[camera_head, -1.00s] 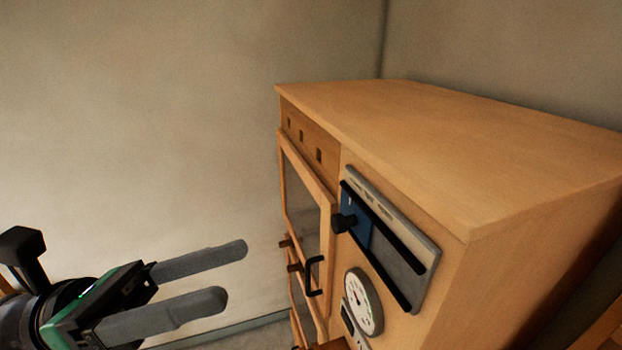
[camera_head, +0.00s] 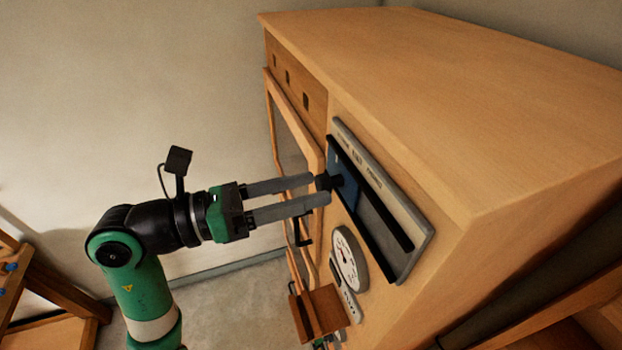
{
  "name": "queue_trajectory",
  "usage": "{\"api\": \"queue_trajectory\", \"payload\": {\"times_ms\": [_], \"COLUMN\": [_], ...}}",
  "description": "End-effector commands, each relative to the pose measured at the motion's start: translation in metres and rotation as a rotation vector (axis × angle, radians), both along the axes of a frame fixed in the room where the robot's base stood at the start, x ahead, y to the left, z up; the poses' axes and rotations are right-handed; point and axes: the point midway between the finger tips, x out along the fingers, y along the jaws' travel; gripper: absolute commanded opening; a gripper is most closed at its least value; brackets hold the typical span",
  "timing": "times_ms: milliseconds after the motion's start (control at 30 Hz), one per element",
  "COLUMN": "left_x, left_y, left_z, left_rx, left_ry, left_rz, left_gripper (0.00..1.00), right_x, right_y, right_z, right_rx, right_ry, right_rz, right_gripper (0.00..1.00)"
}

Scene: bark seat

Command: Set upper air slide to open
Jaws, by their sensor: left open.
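The upper air slide is a blue plate (camera_head: 345,193) in a grey panel (camera_head: 417,256) with black rails on the front of the wooden cabinet. The plate sits at the left end of its track. Its black knob (camera_head: 328,182) sticks out toward my left gripper. My left gripper (camera_head: 320,189) is open, with its two grey fingertips at the knob, one at its upper left and one just below it. Whether they touch the knob I cannot tell. My right gripper is not in view.
The wooden cabinet (camera_head: 450,105) fills the right side. Left of the slide is a glazed door with a black handle (camera_head: 300,232). Below the slide are a round white dial (camera_head: 349,258) and a small wooden shelf (camera_head: 318,312). A wooden frame (camera_head: 40,290) stands at the lower left.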

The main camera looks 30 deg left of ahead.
Motion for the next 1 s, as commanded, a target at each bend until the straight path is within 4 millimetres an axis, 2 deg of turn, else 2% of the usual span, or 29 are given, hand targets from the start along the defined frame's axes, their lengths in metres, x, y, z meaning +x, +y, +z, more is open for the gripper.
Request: {"api": "queue_trajectory", "payload": {"times_ms": [133, 400, 767, 1000], "left_x": [0.0092, 0.0106, 0.0103, 0.0102], "left_y": [-0.0095, -0.0101, -0.0099, -0.0099], "left_z": [0.0003, -0.0002, 0.0001, 0.0002], "left_rx": [0.000, 0.000, 0.000, 0.000], "left_ry": [0.000, -0.001, -0.001, -0.001], "left_rz": [-0.001, 0.001, 0.000, 0.000], "left_gripper": [0.68, 0.66, 0.01, 0.00], "right_x": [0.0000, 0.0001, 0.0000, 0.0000], "right_y": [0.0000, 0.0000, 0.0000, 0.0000], "right_z": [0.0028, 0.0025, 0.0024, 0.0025], "right_rx": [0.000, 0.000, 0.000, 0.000], "right_ry": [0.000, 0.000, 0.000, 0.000], "right_rz": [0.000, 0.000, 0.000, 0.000], "right_gripper": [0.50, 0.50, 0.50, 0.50]}}
